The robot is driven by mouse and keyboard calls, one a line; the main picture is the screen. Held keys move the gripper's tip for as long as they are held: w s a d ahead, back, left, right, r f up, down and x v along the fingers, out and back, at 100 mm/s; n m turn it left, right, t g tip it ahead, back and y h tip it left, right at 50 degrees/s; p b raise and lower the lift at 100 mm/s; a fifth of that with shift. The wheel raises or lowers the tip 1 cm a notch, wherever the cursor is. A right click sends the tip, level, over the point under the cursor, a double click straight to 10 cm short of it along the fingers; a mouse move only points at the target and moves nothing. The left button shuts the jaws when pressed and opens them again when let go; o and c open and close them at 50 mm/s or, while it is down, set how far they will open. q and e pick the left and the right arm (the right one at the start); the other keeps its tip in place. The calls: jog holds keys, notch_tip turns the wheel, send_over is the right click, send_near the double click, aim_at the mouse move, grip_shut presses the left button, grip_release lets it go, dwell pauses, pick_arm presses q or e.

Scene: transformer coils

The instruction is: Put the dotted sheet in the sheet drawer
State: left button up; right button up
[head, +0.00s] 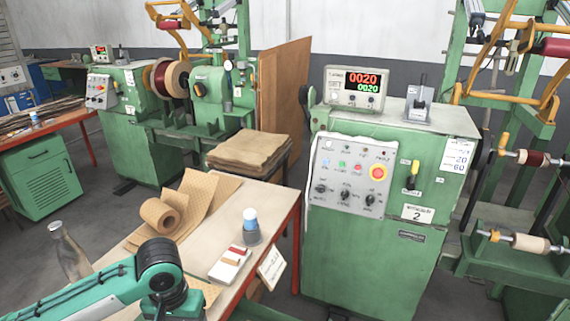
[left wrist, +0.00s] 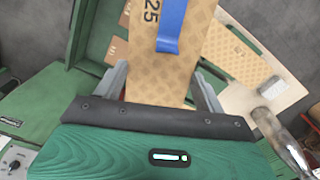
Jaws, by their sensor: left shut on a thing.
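The dotted sheet (left wrist: 160,75) is tan with darker dots, a "25" mark and a strip of blue tape. It shows in the left wrist view, between the fingers of my left gripper (left wrist: 162,88), which is shut on it. A green open-topped compartment (left wrist: 88,48), which looks like a drawer, lies beyond and below the sheet, with a brown piece inside; the sheet covers part of it. In the head view my left arm reaches in at the lower left, but its gripper and the held sheet are out of frame. My right gripper is in neither view.
A green control cabinet (head: 375,250) stands right of the table.

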pick_arm(q)
jog(key=shift+s+d, duration=0.1)
jog(key=shift+w+a+r+m, duration=0.15)
jog(key=shift+w+a+m, duration=0.3)
jog(key=shift+w+m, duration=0.4)
jog(key=w+a+r+m, duration=0.2)
jog(key=w+a+m, duration=0.1)
jog(key=m, duration=0.7)
jog(key=w+a+r+m, duration=0.2)
jog(key=w+a+m, duration=0.2)
jog(key=m, duration=0.6)
jog(key=shift+w+a, duration=0.25)
jog(key=shift+w, duration=0.75)
